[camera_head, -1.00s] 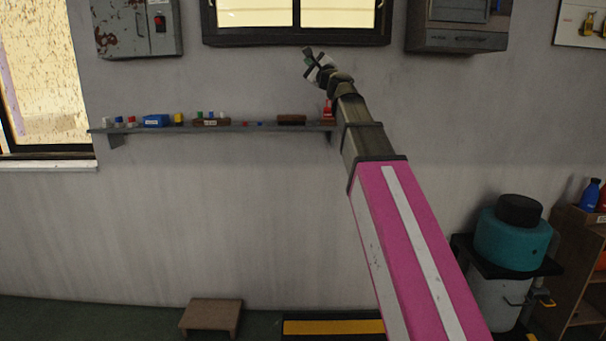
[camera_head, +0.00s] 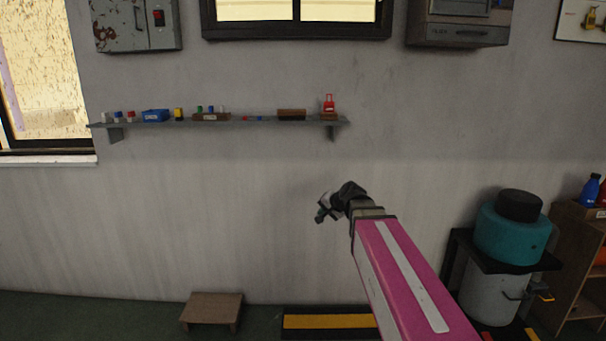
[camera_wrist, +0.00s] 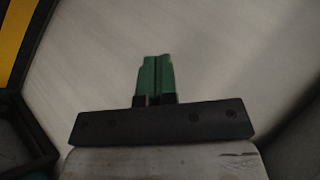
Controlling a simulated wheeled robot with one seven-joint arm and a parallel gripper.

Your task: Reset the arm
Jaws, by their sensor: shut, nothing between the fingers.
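My gripper (camera_head: 320,214) is at the end of my pink and white arm, in front of the bare wall at the middle right of the head view. It is below the wall shelf and apart from everything around it. In the wrist view its two green fingers (camera_wrist: 156,78) are together with nothing between them. Pale wall fills most of that view behind the fingers.
A wall shelf (camera_head: 230,122) holds several small items. A low stool (camera_head: 212,308) and a yellow-striped platform (camera_head: 328,322) are on the floor.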

